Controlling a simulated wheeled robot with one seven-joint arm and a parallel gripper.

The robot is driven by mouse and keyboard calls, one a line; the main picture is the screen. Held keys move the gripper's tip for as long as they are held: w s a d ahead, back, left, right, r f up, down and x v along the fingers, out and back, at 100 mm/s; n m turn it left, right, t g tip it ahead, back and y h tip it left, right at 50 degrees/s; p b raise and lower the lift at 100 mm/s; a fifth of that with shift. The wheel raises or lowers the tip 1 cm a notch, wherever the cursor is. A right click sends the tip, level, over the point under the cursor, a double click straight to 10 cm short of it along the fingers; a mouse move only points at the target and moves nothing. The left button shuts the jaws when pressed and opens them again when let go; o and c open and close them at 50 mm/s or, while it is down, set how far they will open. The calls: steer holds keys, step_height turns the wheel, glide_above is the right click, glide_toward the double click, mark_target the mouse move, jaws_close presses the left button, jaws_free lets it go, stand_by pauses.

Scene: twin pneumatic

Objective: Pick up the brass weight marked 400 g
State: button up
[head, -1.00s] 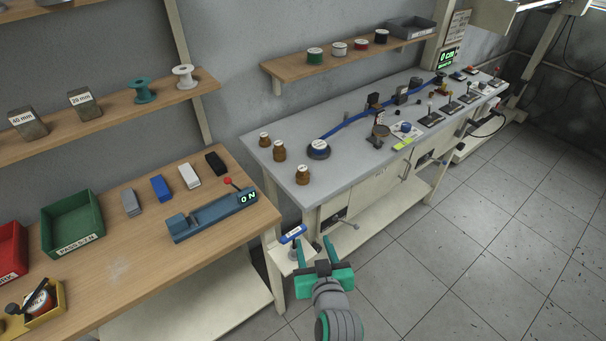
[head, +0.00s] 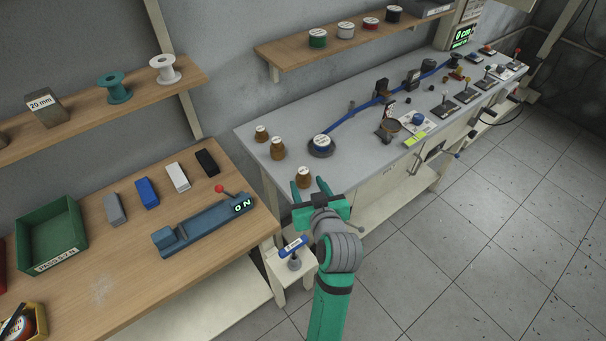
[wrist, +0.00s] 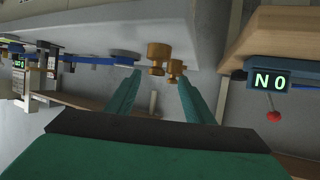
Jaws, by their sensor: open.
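Three small brass weights stand on the near-left end of the grey bench: a back one (head: 262,133), a middle one (head: 278,148) and a front one (head: 303,174). My gripper (head: 309,186) is open and empty at the bench's left front edge. In the head view its fingertips overlap the lower part of the front weight.
A round dark base with a blue-labelled top (head: 321,144) and a blue track stand right of the weights. The wooden bench with a blue device reading "0 N" (head: 205,222) is at left. A blue-handled T-shaped item (head: 293,247) sits on a small shelf below my gripper.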

mark_target(305, 176)
steer(key=shift+d+x, duration=0.15)
steer(key=shift+x, duration=1.85)
steer(key=shift+d+x, duration=0.1)
steer(key=shift+x, duration=1.85)
steer(key=shift+c, duration=0.3)
steer(key=shift+w, duration=0.15)
steer(key=c, duration=1)
steer(key=shift+d, duration=0.1)
jaws_close()
